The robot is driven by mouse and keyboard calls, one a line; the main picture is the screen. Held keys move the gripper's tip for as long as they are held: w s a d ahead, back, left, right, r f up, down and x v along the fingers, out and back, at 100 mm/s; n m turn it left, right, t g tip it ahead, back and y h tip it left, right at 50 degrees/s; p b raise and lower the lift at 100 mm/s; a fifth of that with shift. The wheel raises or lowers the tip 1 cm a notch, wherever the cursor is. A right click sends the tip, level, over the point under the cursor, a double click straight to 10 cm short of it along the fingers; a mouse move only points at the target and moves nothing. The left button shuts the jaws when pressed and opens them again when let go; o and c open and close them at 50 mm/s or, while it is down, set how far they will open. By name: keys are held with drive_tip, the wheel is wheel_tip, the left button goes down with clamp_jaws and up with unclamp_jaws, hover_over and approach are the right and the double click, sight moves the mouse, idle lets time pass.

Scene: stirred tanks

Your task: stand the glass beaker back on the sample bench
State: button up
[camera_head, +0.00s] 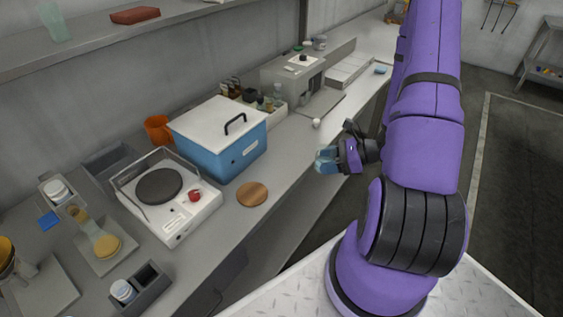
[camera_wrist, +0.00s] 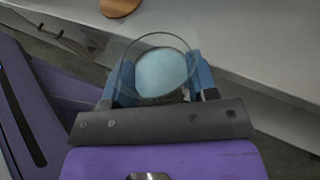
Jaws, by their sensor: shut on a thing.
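The glass beaker (camera_wrist: 160,68) is clear, with a round rim and a pale blue-white bottom or content. My gripper (camera_wrist: 158,82) is shut on it, with one blue finger on each side. In the head view my gripper (camera_head: 328,160) is at the front edge of the sample bench (camera_head: 290,170), and the beaker is only a faint, small shape between the fingers. In the wrist view the beaker appears in front of the bench edge, apart from the bench top. The bench is long and grey.
A round wooden disc (camera_head: 252,194) lies near the bench's front edge. Behind it are a blue box with a white lid (camera_head: 220,140) and a hotplate (camera_head: 168,195). A grey machine (camera_head: 296,80) stands farther back. Bare bench top lies right of the disc.

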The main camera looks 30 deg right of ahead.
drive_tip(key=shift+s+a, duration=0.15)
drive_tip(key=shift+a, duration=0.05)
hover_over(289, 157)
drive_tip(key=shift+s+d+f, duration=0.1)
drive_tip(key=shift+s+f, duration=0.25)
drive_tip(key=shift+f, duration=0.35)
drive_tip(key=f, duration=0.2)
drive_tip(key=shift+w+f, duration=0.35)
drive_tip(key=shift+f, duration=0.45)
drive_tip(key=o, duration=1.1)
drive_tip(key=shift+f, duration=0.1)
drive_tip(key=shift+o, duration=0.2)
